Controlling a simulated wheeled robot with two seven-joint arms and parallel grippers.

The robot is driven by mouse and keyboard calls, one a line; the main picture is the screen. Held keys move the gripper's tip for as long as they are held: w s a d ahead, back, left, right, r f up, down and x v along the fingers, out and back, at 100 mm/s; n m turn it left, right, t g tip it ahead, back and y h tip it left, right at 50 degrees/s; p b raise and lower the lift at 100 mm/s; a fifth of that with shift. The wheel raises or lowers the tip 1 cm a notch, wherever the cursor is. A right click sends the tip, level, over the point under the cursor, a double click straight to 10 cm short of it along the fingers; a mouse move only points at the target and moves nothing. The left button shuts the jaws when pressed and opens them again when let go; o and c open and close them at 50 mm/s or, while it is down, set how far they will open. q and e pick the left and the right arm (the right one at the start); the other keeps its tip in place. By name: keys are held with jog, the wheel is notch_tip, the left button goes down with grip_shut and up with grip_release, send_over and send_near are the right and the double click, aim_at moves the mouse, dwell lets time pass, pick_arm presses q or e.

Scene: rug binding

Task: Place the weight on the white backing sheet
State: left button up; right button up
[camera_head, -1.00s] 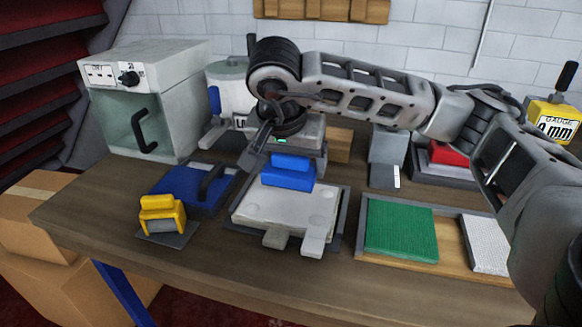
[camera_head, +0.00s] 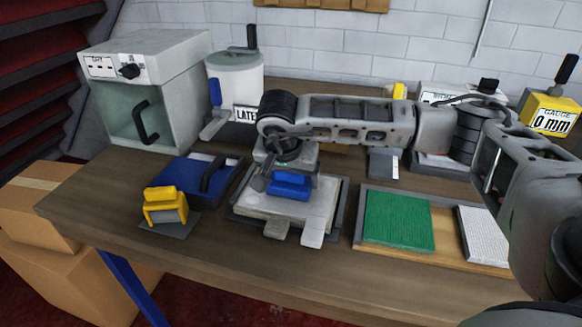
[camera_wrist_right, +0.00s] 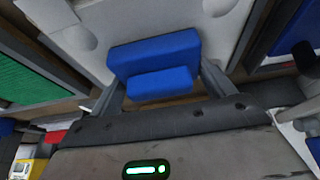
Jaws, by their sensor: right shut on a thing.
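The weight (camera_head: 290,186) is a blue block with a smaller raised blue grip. My right gripper (camera_head: 284,176) is shut on it, and the right wrist view shows a finger at each side of the blue block (camera_wrist_right: 155,62). The white backing sheet (camera_head: 321,203) lies flat in a dark-edged tray, and the weight is over its middle. The sheet also shows in the right wrist view (camera_wrist_right: 225,32). I cannot tell whether the weight touches the sheet. My left gripper is not in view.
A blue flat piece with a black handle (camera_head: 183,181) and a yellow tool (camera_head: 164,205) on a grey plate are at left. A wooden tray with a green mat (camera_head: 398,222) is at right. A latex pot (camera_head: 236,76) and a glass-fronted box (camera_head: 148,92) stand behind.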

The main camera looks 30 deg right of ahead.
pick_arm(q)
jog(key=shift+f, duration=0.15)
pick_arm(e)
jog(key=shift+w+r, duration=0.1)
jog(key=o, duration=1.4)
jog(key=shift+f, duration=0.2)
jog(key=shift+c, duration=0.2)
jog(key=o, duration=0.4)
jog(key=shift+c, duration=0.2)
jog(key=shift+r, duration=0.25)
pick_arm(q)
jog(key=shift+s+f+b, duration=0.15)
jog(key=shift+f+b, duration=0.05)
jog(key=shift+b, duration=0.55)
pick_arm(e)
jog(key=v, duration=1.2)
jog(key=shift+s+f, duration=0.15)
jog(key=shift+s, duration=0.1)
